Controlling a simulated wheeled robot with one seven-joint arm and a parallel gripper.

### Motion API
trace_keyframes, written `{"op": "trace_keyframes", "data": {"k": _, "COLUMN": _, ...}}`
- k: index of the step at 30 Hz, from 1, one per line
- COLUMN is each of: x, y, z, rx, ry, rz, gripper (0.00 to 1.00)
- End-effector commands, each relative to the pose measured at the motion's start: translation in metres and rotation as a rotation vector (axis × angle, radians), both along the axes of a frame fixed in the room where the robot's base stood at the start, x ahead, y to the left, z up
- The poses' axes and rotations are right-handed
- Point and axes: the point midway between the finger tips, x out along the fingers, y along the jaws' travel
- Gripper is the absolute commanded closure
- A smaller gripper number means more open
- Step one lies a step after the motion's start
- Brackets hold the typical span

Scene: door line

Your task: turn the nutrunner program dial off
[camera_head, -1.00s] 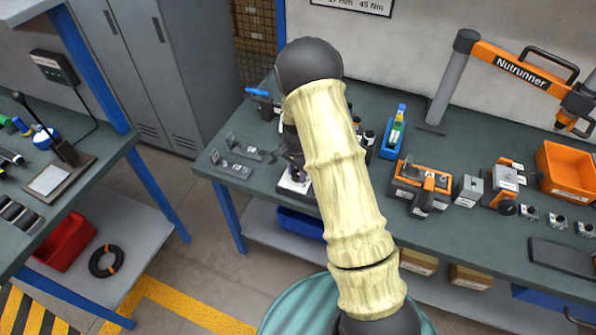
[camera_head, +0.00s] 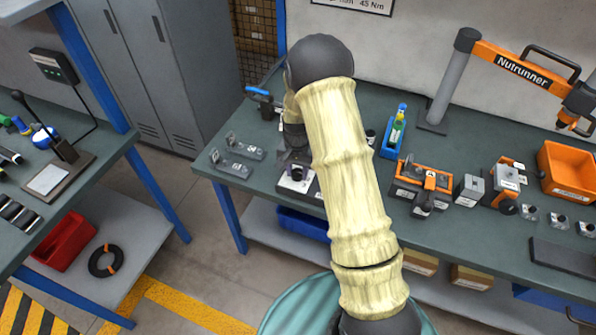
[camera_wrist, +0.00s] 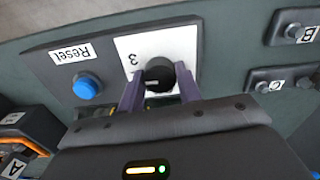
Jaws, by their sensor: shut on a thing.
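The program dial is a black round knob (camera_wrist: 160,72) on a white plate (camera_wrist: 191,40) in the wrist view. The plate carries a "3", upside down, and a small light mark shows on the knob. My gripper (camera_wrist: 160,84) has its two purple fingers on either side of the knob and is shut on it. In the head view my gripper (camera_head: 296,160) is over the white plate (camera_head: 291,184) at the bench's front left, and the knob is mostly hidden there.
A blue button (camera_wrist: 87,86) labelled Reset sits beside the dial on the same dark panel. Grey blocks marked B (camera_wrist: 291,30) and C lie on the other side. In the head view, grey brackets (camera_head: 236,150) lie left of my gripper and a blue holder (camera_head: 394,135) stands right.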

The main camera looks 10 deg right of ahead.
Motion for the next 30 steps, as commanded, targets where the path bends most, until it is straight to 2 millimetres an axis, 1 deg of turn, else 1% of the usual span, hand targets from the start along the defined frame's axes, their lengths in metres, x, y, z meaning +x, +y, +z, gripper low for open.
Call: {"op": "trace_keyframes", "data": {"k": 30, "x": 0.0000, "y": 0.0001, "z": 0.0012, "rx": 0.002, "ry": 0.001, "rz": 0.966, "gripper": 0.89}}
